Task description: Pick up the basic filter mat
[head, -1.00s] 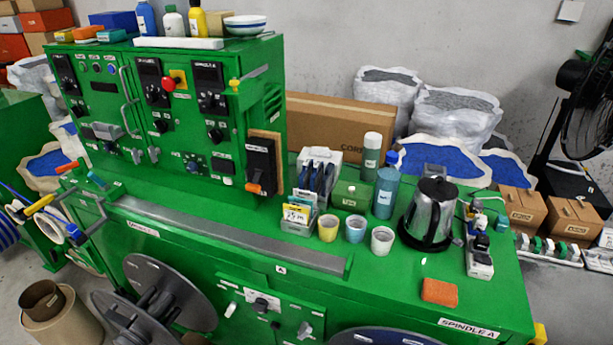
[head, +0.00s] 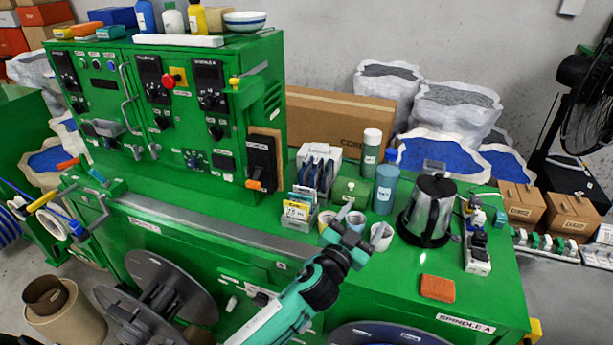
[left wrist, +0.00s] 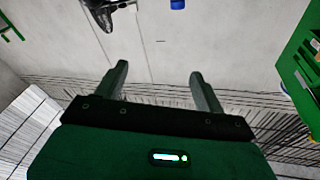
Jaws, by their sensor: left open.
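I cannot tell for sure which thing is the basic filter mat. Upright flat dark blue pieces stand in a white holder (head: 318,152) on the green machine top, and a box with a yellow-topped label (head: 297,211) sits in front of them. A flat orange block (head: 437,288) lies alone near the front edge. My left gripper (head: 356,238) is open and empty, in front of several small cups, and partly hides them. My right gripper is out of view.
A steel kettle (head: 430,212) stands right of the cups, with a blue bottle (head: 384,190) behind. A power strip (head: 477,240) lies at the right. The green cabinet (head: 190,110) rises at the left. The machine top around the orange block is clear.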

